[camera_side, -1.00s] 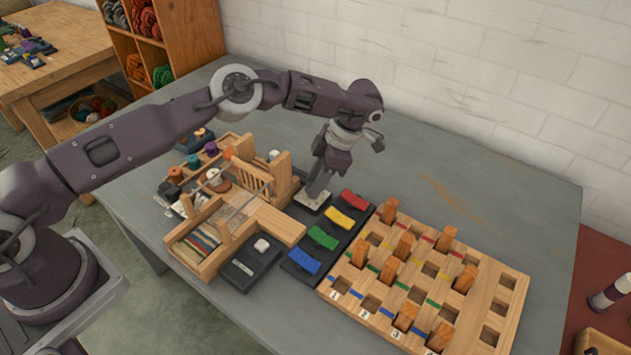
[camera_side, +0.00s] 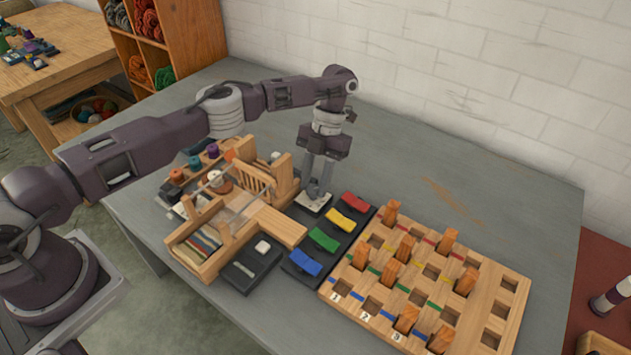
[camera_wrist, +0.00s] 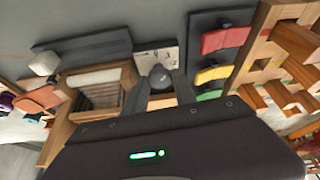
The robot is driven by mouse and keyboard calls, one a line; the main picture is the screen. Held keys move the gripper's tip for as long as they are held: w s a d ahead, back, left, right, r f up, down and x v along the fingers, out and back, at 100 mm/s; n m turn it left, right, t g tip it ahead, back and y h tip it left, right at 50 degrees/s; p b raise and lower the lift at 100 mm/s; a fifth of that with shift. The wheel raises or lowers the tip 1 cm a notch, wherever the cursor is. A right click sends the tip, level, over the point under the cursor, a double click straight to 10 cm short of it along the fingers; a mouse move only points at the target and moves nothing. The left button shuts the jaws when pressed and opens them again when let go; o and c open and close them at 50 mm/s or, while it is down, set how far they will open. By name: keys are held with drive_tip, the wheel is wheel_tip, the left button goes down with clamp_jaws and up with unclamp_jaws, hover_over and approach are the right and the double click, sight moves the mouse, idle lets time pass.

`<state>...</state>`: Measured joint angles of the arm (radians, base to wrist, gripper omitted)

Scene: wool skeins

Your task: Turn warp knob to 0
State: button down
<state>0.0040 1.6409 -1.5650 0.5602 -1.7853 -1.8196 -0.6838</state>
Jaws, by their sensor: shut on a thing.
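The warp knob is a small grey knob (camera_wrist: 160,76) on a pale dial plate (camera_wrist: 166,53) with dark marks. In the side view the plate (camera_side: 313,203) lies on the table between the wooden loom (camera_side: 262,205) and the coloured pedals. My gripper (camera_side: 318,187) points down over the plate with its fingers at the knob. In the wrist view my gripper (camera_wrist: 160,88) has one finger on each side of the knob and is shut on it. The knob's pointer and the digits are too small to read.
Red, yellow, green and blue pedals (camera_side: 323,239) stand right of the plate. Beyond them is a wooden peg board (camera_side: 373,284) with upright orange pegs. A dark box with a white button (camera_side: 262,246) sits in front of the loom. The table behind the plate is clear.

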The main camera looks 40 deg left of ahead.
drive_tip(key=shift+a+n+h, duration=0.2)
drive_tip(key=shift+n+h, duration=0.4)
drive_tip(key=shift+n, duration=1)
drive_tip(key=shift+w+t, duration=0.1)
drive_tip(key=shift+t, duration=0.2)
drive_tip(key=c, duration=1)
unclamp_jaws()
drive_tip(key=shift+c, duration=0.2)
wheel_tip(320, 180, up, 10)
drive_tip(key=shift+w+a, duration=0.2)
drive_tip(key=shift+w, duration=0.25)
drive_tip(key=shift+f, duration=0.1)
